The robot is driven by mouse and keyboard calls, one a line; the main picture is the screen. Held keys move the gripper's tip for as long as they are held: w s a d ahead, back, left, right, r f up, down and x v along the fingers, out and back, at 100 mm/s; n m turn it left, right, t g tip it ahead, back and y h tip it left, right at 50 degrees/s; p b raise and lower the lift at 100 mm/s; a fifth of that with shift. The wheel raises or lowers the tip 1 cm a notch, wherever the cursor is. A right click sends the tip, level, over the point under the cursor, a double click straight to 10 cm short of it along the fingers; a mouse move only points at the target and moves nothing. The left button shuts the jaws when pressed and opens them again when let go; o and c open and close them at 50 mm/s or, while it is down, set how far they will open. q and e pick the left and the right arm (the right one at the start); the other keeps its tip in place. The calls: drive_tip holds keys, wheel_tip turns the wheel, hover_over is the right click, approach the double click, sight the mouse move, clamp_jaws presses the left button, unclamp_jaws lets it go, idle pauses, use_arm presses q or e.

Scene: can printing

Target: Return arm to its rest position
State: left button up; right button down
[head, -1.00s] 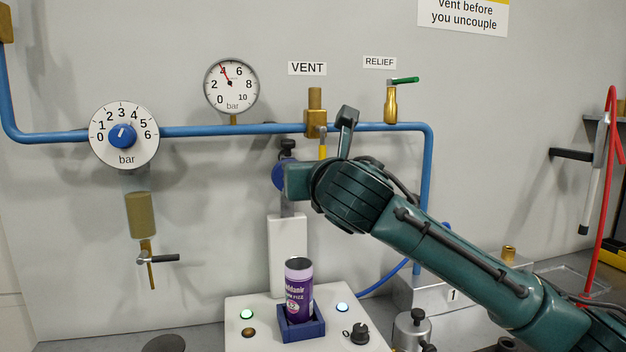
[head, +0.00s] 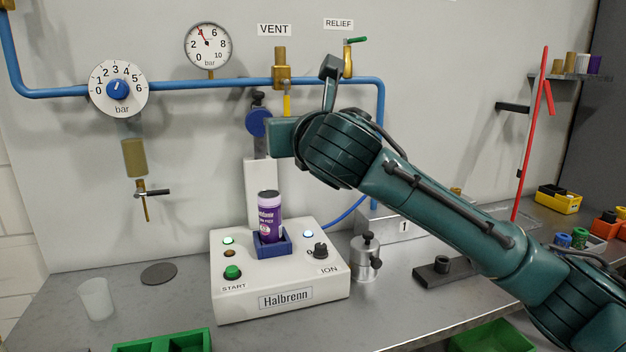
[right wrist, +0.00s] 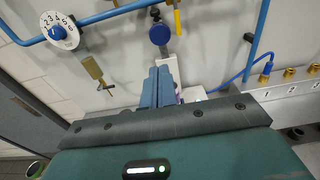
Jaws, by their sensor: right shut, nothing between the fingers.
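My right arm reaches in from the right in the head view, its wrist (head: 340,150) in front of the wall panel. Its fingertips are hidden there behind the hand. In the right wrist view my right gripper (right wrist: 160,86) is shut and empty, its two fingers side by side, pointing toward the wall. A purple printed can (head: 270,216) stands upright in a blue holder (head: 272,248) on the white Halbrenn machine (head: 330,287). The can is below and left of my wrist, apart from it. My left gripper is not in view.
Blue pipe (head: 200,86) runs along the wall with a regulator dial (head: 118,88), a gauge (head: 209,47) and a brass relief valve (head: 348,62). A metal weight-like pot (head: 366,260) stands right of the machine.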

drive_tip(key=s+d+f+m+g+y, duration=0.1)
drive_tip(key=s+d+f+m+g, duration=0.15)
drive_tip(key=f+m, duration=1.1)
drive_tip(key=s+d+f+m+g+y, duration=0.15)
drive_tip(key=s+f+m, duration=0.35)
drive_tip(key=f, duration=1.5)
drive_tip(key=s+d+f+m+g+h, duration=0.1)
drive_tip(key=s+d+f+m+h, duration=0.1)
drive_tip(key=s+d+f+m, duration=0.5)
drive_tip(key=s+d+f+m+g+h, duration=0.1)
drive_tip(key=s+d+f+m+h, duration=0.1)
drive_tip(key=s+d+f+m, duration=0.5)
drive_tip(key=s+f+m, duration=0.4)
drive_tip(key=s+f, duration=0.3)
drive_tip(key=s, duration=0.1)
drive_tip(key=shift+f+h, duration=0.35)
